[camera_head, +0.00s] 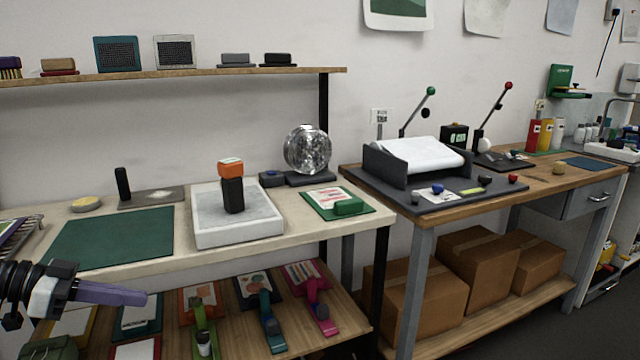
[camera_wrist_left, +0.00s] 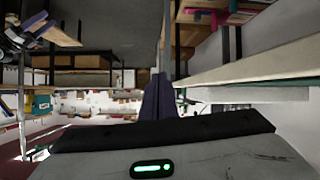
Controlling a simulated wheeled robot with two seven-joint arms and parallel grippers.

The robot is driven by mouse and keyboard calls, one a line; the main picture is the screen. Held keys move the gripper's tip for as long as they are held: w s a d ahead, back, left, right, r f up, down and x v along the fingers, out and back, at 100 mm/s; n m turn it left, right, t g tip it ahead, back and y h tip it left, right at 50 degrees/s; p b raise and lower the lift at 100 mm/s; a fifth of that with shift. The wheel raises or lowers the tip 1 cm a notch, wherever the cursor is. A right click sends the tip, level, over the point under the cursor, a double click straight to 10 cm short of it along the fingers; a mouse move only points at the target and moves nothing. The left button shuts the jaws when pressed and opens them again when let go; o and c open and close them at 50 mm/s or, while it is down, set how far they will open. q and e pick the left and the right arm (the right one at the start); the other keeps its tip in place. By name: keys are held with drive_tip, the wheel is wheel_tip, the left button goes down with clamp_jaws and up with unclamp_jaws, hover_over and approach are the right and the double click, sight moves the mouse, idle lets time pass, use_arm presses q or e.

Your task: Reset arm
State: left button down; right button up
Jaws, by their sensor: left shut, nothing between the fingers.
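My left gripper (camera_head: 140,297) comes in at the lower left of the head view, in front of the workbench (camera_head: 330,226) and a little below its top. Its purple-grey fingers are shut with nothing between them and point to the right. In the left wrist view the closed fingers (camera_wrist_left: 158,98) stand in the middle and touch no object.
A lower shelf (camera_head: 345,325) holds coloured tools. Cardboard boxes (camera_head: 425,305) fill the space under the right table.

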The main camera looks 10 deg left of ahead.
use_arm(q)
drive_tip(key=s+d+f+n+g+y, duration=0.1)
drive_tip(key=s+d+f+y, duration=0.2)
drive_tip(key=f, duration=0.7)
drive_tip(key=s+d+f+n+y, duration=0.15)
drive_tip(key=s+d+f, duration=0.35)
drive_tip(key=f, duration=0.5)
drive_tip(key=s+d+f+n+g+y, duration=0.15)
drive_tip(key=d+f, duration=0.35)
drive_tip(key=f, duration=0.5)
drive_tip(key=s+d+f+n+t+p, duration=0.1)
drive_tip(key=s+d+f, duration=0.4)
drive_tip(key=s+d, duration=0.25)
drive_tip(key=s+d+r+n+t+y, duration=0.1)
drive_tip(key=s+d+r+n+t, duration=0.1)
drive_tip(key=s+d, duration=0.4)
wheel_tip(320, 180, up, 3)
drive_tip(key=shift+s+d+f+t+y, duration=0.15)
drive_tip(key=shift+s+d+t+y, duration=0.25)
drive_tip(key=shift+s+t, duration=0.25)
